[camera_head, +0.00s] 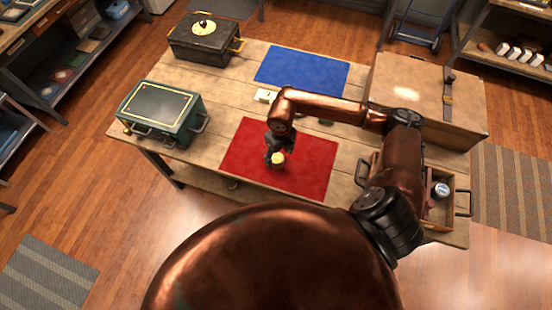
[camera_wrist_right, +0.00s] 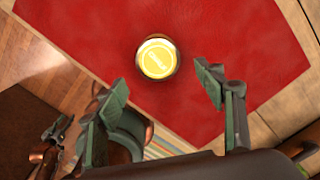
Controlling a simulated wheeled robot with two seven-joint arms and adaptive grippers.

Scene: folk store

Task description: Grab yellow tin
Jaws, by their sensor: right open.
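The yellow tin (camera_head: 278,158) is a small round can with a yellow lid, standing upright on the red mat (camera_head: 310,180). In the right wrist view the tin (camera_wrist_right: 157,58) shows from above, just beyond the fingertips. My right gripper (camera_head: 274,150) is over the red mat close to the tin. In the wrist view its two fingers (camera_wrist_right: 160,88) are spread wide with nothing between them. The tin is ahead of the opening, apart from both fingers. My left gripper is not seen in the head view.
A green case (camera_head: 160,112) and a dark chest (camera_head: 205,40) stand on the table's left. A blue mat (camera_head: 302,69) lies at the back. A large cardboard box (camera_head: 430,90) and a wooden crate (camera_head: 440,211) with a white-lidded can (camera_head: 441,190) are at the right.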

